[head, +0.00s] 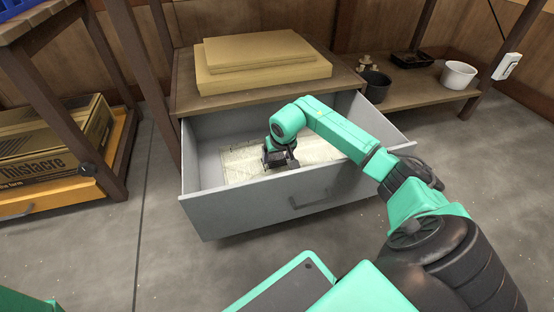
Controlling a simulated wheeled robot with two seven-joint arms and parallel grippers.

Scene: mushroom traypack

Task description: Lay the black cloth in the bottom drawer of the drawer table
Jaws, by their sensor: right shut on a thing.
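The bottom drawer (220,208) of the wooden drawer table (180,90) is pulled open. It is grey, with a pale patterned sheet (238,168) on its floor. My right arm reaches over the drawer's front wall from the right. My right gripper (282,162) points down inside the drawer, low over the sheet. It is shut on a small dark thing, which looks like the black cloth (290,164); the dark gripper hides much of it, and I cannot tell whether it touches the drawer floor. My left gripper is out of view.
Flat tan boards (262,62) lie stacked on the table top. A low shelf (420,92) at the right holds a dark pot (375,86), a white pot (458,75) and a black tray (412,60). A cardboard box (55,145) stands at the left. The floor before the drawer is clear.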

